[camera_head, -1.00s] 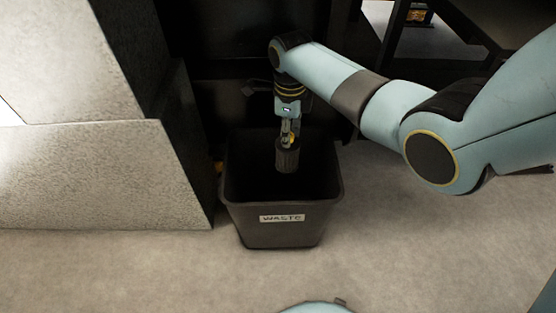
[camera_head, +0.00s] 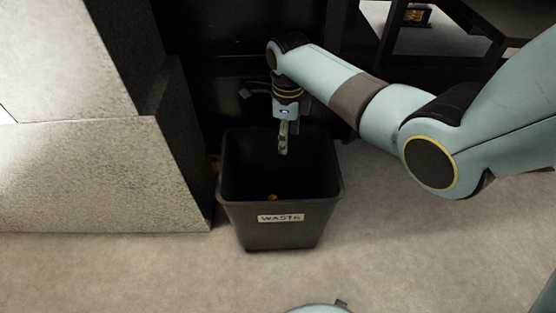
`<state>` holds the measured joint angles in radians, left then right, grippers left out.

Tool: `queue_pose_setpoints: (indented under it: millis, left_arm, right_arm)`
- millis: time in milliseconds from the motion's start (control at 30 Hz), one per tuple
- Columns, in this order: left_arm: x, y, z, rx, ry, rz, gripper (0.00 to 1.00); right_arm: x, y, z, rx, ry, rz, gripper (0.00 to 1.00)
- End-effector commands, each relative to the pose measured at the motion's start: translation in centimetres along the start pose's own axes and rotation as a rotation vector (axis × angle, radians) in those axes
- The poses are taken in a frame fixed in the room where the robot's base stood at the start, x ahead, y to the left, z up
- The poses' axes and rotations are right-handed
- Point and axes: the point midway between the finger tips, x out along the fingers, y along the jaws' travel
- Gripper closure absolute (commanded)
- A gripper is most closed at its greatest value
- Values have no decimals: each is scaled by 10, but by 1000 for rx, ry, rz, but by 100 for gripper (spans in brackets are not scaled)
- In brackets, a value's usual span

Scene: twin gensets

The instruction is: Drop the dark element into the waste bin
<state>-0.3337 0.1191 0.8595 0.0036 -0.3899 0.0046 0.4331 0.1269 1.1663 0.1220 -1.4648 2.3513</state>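The waste bin (camera_head: 278,238) is a dark open-topped box with a white WASTE label on its front, standing upright on the floor. My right gripper (camera_head: 283,151) points down over the bin's opening, towards its back. Its fingers are seen nearly edge-on and hold nothing; they have let go of the dark element. A small orange-yellow spot (camera_head: 272,197) shows low inside the bin, which may be part of the dark element. The rest of the element cannot be made out in the bin's dark interior. My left gripper is not in view.
A grey speckled block (camera_head: 95,180) stands close to the bin's left. Dark panels and a dark frame (camera_head: 395,40) rise behind it. The pale floor (camera_head: 420,245) in front and to the right is clear.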

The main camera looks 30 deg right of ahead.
Motion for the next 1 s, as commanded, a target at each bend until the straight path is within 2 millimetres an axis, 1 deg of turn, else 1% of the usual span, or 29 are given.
queue_pose_setpoints:
  millis: [67,167,267,400,500,600,700,767,1000]
  left_arm:
    - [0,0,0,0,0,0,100]
    - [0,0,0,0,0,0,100]
    - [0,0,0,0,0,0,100]
    - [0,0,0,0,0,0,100]
    - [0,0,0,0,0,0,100]
    - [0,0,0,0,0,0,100]
    - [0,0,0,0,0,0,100]
    - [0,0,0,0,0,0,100]
    - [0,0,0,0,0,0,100]
  right_arm:
    - [-4,0,0,0,-1,-1,45]
    - [-16,-1,1,0,-3,-3,45]
    - [-37,-1,1,0,-4,-4,45]
    - [-70,-1,1,-1,-4,-4,45]
    - [-90,-1,0,0,-3,-4,45]
    - [-106,-1,1,1,-2,-3,45]
    - [-115,-1,0,0,-1,-2,45]
    - [-118,0,0,0,-1,-1,45]
    - [-120,0,0,0,-1,0,45]
